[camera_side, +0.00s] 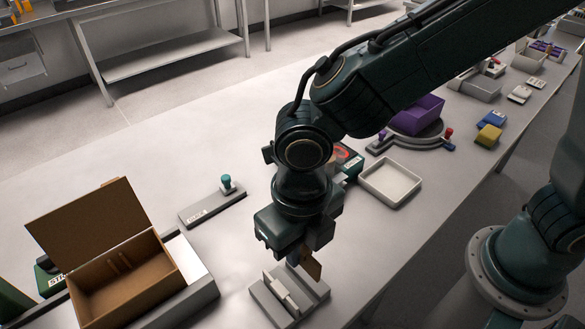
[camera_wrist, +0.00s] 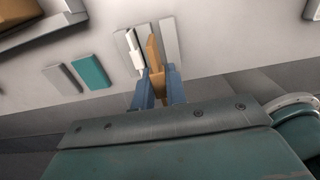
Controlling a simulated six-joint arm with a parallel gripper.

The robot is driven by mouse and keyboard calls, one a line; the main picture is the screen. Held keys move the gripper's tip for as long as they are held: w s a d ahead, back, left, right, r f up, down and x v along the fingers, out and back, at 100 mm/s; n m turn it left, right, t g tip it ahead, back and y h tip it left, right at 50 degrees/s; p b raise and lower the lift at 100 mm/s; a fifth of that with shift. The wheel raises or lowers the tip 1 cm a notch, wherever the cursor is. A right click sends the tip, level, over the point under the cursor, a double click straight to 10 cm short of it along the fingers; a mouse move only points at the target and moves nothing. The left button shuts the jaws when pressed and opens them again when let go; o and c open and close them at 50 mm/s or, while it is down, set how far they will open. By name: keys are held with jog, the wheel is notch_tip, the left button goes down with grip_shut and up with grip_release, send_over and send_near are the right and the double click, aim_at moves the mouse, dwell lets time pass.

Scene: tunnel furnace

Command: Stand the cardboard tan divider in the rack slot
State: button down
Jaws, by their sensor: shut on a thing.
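The tan cardboard divider (camera_side: 313,267) is held upright by my gripper (camera_side: 304,258) in the side view, just above the grey rack (camera_side: 318,289). In the wrist view my gripper's blue fingers (camera_wrist: 158,76) are shut on the tan divider (camera_wrist: 153,52), which points away from the camera. There the divider shows between the pale bars of the rack (camera_wrist: 170,42), beside a white upright piece (camera_wrist: 133,52). Whether the divider's lower edge is in the slot or above it cannot be told. My gripper hides part of the rack.
An open cardboard box (camera_side: 122,283) stands at the left on a grey fixture. A grey plate with a teal knob (camera_side: 226,183) lies behind the rack. A white tray (camera_side: 391,182) and a purple bin (camera_side: 415,117) are farther right. Table around the rack's right is clear.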

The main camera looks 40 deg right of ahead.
jog(key=shift+f, duration=3.35)
jog(key=shift+f, duration=0.5)
jog(key=c, duration=1)
grip_release()
jog(key=shift+c, duration=0.2)
jog(key=shift+r, duration=0.1)
jog(key=shift+r, duration=4.15)
